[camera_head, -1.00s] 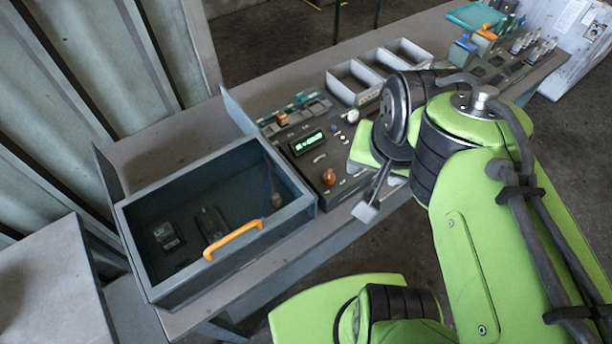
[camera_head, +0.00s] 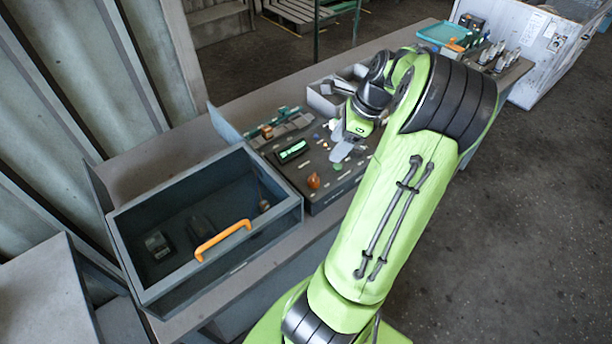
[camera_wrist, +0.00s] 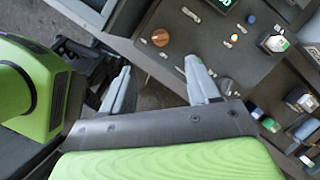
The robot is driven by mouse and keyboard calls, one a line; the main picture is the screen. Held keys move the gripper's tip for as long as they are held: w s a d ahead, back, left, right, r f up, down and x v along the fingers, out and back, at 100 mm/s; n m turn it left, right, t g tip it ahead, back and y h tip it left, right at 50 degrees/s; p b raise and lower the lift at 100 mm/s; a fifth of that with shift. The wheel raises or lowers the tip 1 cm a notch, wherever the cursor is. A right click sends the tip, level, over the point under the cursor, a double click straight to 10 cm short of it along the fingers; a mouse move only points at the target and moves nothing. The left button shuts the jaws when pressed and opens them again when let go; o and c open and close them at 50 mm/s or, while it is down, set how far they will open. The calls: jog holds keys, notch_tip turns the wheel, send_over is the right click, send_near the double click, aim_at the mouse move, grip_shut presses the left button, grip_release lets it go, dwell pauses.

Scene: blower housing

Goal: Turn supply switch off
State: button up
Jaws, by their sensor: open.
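The control panel (camera_head: 290,168) lies on the bench, with a lit green display (camera_head: 292,151) and several small knobs and switches. An orange rotary knob (camera_head: 313,181) sits near its front edge; it also shows in the wrist view (camera_wrist: 160,37). No readable label tells which control is the supply switch. My gripper (camera_head: 341,150) is over the right part of the panel. In the wrist view my gripper (camera_wrist: 158,78) is open, its grey fingers apart with nothing between them. The orange knob appears beyond the gap; contact is not visible. My gripper hides some right-side controls in the head view.
An open grey box (camera_head: 120,222) with an orange handle (camera_head: 222,240) stands left of the panel. Pale bins (camera_head: 322,102) stand behind my gripper.

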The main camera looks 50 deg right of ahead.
aim_at(314, 177)
jog(key=b+x, duration=0.2)
jog(key=x, duration=1.1)
jog(key=shift+f+b, duration=0.25)
jog(key=shift+b, duration=0.1)
jog(key=shift+c, duration=0.4)
jog(key=shift+d, duration=0.1)
jog(key=c, duration=1)
